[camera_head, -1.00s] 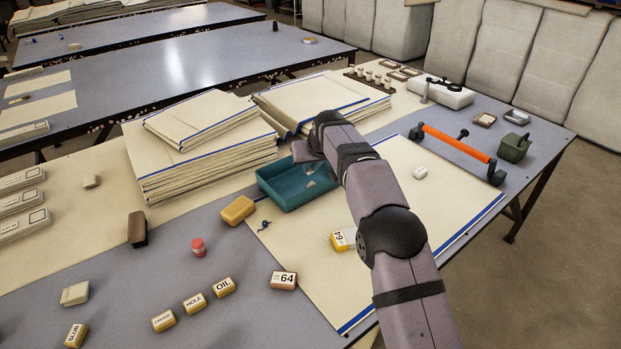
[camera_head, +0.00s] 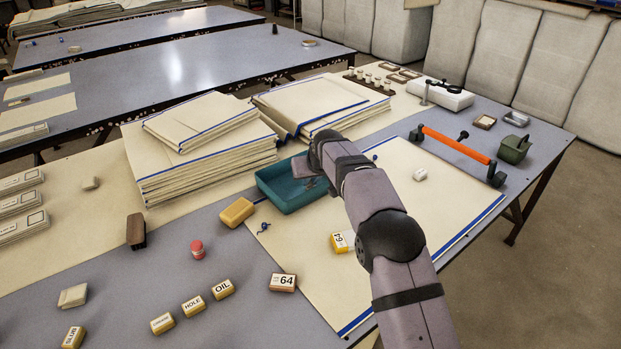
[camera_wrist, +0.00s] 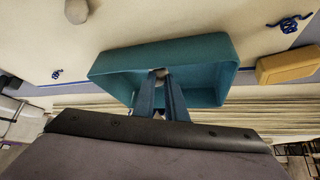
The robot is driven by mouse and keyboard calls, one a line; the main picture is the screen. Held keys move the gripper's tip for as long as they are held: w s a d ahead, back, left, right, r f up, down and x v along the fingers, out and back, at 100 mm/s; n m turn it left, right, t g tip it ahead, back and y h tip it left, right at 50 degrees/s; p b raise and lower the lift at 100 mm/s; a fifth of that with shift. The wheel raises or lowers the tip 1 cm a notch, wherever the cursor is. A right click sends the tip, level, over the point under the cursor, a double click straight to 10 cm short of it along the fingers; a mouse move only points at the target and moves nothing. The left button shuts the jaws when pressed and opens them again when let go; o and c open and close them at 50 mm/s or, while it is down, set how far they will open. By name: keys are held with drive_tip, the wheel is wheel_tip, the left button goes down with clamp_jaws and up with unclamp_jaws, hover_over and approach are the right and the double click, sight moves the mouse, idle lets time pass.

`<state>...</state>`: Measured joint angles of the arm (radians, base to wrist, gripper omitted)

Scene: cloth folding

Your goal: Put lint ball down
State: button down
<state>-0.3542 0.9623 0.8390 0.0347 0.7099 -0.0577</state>
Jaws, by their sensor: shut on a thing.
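The teal tray (camera_head: 270,190) stands at the back left of the cream cloth (camera_head: 440,200). My gripper (camera_head: 310,183) reaches down over the tray, with the wrist hiding part of it in the head view. In the wrist view, my gripper (camera_wrist: 160,77) is shut on a small pale lint ball (camera_wrist: 160,71) at its fingertips, in front of the tray's open inside (camera_wrist: 205,85). I cannot tell whether the ball touches the tray floor.
A yellow block (camera_head: 237,212) and a blue thread (camera_head: 264,227) lie left of the tray. Another blue thread (camera_head: 375,157) and a white piece (camera_head: 420,174) lie on the cloth. Folded cloth stacks (camera_head: 205,165) rise behind the tray. An orange-handled bar (camera_head: 455,145) lies right.

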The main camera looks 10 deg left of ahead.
drive_tip(key=shift+f, duration=0.4)
drive_tip(key=c, duration=1.9)
unclamp_jaws()
drive_tip(key=shift+o, duration=0.2)
drive_tip(key=shift+r, duration=0.1)
drive_tip(key=shift+r, duration=0.65)
drive_tip(key=b+v, duration=0.1)
drive_tip(key=v, duration=1)
drive_tip(key=shift+s+d+r, duration=0.2)
drive_tip(key=shift+s+r, duration=0.05)
drive_tip(key=shift+s, duration=0.05)
